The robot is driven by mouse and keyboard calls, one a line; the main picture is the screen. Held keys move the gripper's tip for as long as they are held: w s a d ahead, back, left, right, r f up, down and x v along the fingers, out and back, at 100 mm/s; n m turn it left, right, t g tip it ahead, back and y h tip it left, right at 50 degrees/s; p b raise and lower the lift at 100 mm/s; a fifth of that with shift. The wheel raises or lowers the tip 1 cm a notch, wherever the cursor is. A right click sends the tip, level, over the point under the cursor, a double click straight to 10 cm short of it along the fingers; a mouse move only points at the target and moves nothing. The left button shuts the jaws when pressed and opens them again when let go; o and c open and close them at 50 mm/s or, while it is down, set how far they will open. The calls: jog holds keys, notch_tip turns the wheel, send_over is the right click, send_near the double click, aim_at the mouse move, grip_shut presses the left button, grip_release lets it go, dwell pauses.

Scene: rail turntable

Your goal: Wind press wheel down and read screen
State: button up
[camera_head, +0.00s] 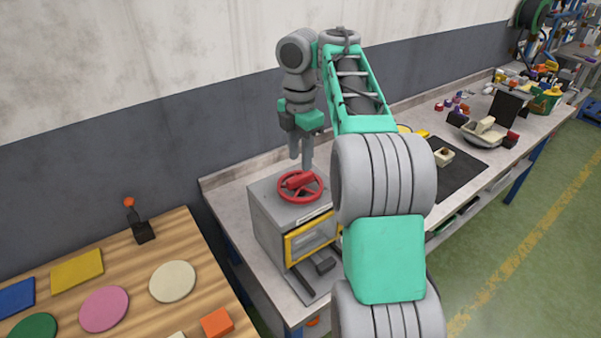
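The press is a grey box (271,222) on the grey bench. Its red spoked wheel (281,194) lies on top, with a red hub or handle piece across its middle. A yellow-framed window or screen (309,240) is on the front face; no reading can be made out at this size. My gripper (301,163) points down just above the back of the wheel. Its two grey fingers show a narrow gap with nothing between them. They look apart from the wheel, though the exact height is hard to judge. My arm hides the press's right side.
A wooden table (207,264) at left carries flat coloured shapes and a dark box with an orange-topped stick (142,230). The bench (232,183) continues right with a black mat (458,177), a bowl (481,136) and small parts. The wall stands close behind.

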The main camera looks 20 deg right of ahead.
aim_at(300, 176)
notch_tip(300, 176, down, 6)
jog(key=b, duration=0.4)
jog(key=shift+f, duration=0.25)
jog(key=shift+r, duration=0.1)
jog(key=shift+c, duration=0.4)
grip_shut()
